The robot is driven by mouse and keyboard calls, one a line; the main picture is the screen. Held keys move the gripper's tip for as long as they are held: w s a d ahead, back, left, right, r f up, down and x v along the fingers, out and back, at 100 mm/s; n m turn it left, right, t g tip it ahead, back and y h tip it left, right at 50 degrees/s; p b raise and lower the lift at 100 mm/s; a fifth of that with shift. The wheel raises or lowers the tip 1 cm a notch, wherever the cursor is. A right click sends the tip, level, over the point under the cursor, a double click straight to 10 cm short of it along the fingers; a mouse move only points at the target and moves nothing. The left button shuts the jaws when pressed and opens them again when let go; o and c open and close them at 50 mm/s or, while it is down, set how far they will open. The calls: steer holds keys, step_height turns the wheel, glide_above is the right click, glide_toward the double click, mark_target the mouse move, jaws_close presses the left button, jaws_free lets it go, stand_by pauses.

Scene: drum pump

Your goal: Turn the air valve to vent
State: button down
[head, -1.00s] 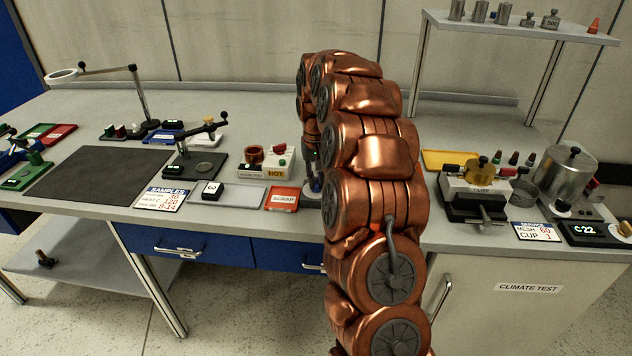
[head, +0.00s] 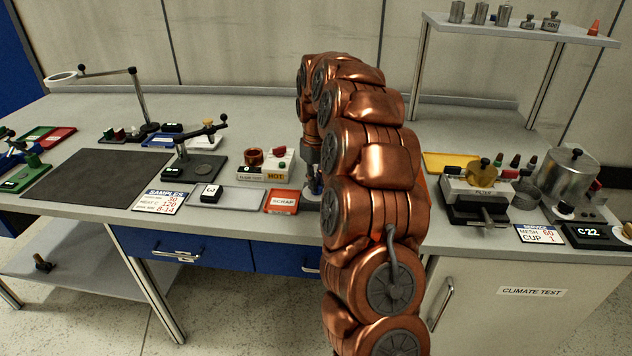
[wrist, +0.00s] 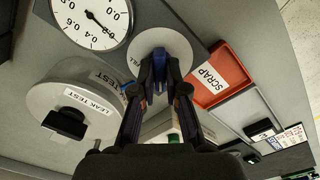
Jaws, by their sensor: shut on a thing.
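In the wrist view, the air valve shows as a white round plate (wrist: 184,42) with a blue handle (wrist: 159,56) at its centre. The word FILL is on the plate's left side. A VENT mark is not visible. My gripper (wrist: 161,74) is shut on the blue handle, its two dark fingers on either side of it. The handle points roughly up and down in the picture; its far end is partly hidden by the fingers.
In the wrist view, a dial gauge (wrist: 91,20) and a grey leak test vessel (wrist: 62,92) with a black knob stand left of the valve. The red scrap tray (wrist: 223,78) is close on the right.

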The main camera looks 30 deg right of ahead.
stand_by(0.3)
steer(key=c, duration=1.2)
jaws_free()
steer(key=shift+r, duration=0.1)
step_height(320, 180, up, 12)
